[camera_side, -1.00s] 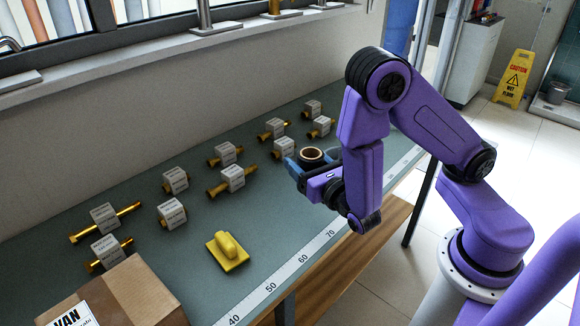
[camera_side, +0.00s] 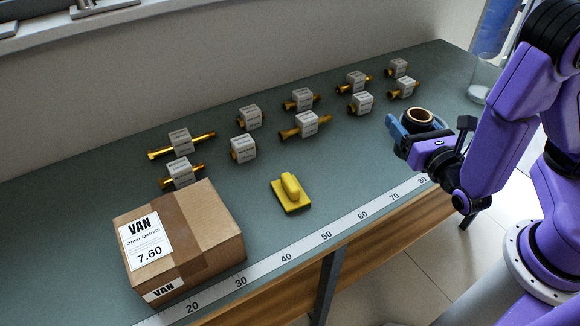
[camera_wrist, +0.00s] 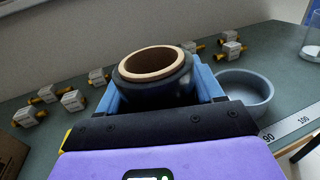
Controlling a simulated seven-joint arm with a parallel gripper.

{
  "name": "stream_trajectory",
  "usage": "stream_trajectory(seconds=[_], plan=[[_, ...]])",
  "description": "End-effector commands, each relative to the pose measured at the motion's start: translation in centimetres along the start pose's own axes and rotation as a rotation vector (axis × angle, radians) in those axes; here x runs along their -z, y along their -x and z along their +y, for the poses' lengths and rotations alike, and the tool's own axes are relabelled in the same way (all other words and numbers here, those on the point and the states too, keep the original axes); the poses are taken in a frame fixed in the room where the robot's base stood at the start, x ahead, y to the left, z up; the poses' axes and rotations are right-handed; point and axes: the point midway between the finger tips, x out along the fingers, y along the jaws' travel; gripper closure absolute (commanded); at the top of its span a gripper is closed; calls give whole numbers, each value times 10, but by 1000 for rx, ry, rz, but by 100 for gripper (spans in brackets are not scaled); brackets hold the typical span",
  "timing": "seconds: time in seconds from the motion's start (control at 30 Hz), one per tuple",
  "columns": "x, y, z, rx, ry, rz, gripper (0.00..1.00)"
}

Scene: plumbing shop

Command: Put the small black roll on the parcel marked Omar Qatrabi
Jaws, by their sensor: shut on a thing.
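The small black roll (camera_side: 419,117) has a tan cardboard core and sits between the blue fingers of my gripper (camera_side: 412,127). It also shows in the wrist view (camera_wrist: 155,90), held with its open core facing up. My gripper is shut on it, above the right part of the bench. The parcel (camera_side: 205,225) is a brown cardboard box at the front left of the bench. Its white label (camera_side: 146,240) reads VAN, Omar Qatrabi, 7.60. The parcel's top is bare apart from a tape strip and the label. My gripper is well to the right of the parcel.
A yellow float-like tool (camera_side: 291,192) lies between parcel and gripper. Several brass fittings with white tags (camera_side: 307,124) stand along the back of the bench. A grey-blue bowl (camera_wrist: 244,92) is beside my gripper in the wrist view. A measuring strip (camera_side: 287,257) follows the front edge.

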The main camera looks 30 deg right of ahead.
Motion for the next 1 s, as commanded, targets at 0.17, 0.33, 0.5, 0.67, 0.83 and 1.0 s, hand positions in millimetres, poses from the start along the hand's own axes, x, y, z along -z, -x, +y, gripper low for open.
stream_trajectory(seconds=[0.17,0.33,0.5,0.67,0.83,1.0], plan=[[-3,-2,17,-37,-2,-1,70],[-10,-2,58,-131,-4,-2,70],[-20,3,105,-244,-5,-2,70],[-32,14,150,-353,-6,-2,70],[-47,32,194,-470,-7,-2,70],[-65,55,236,-585,-7,-2,70]])
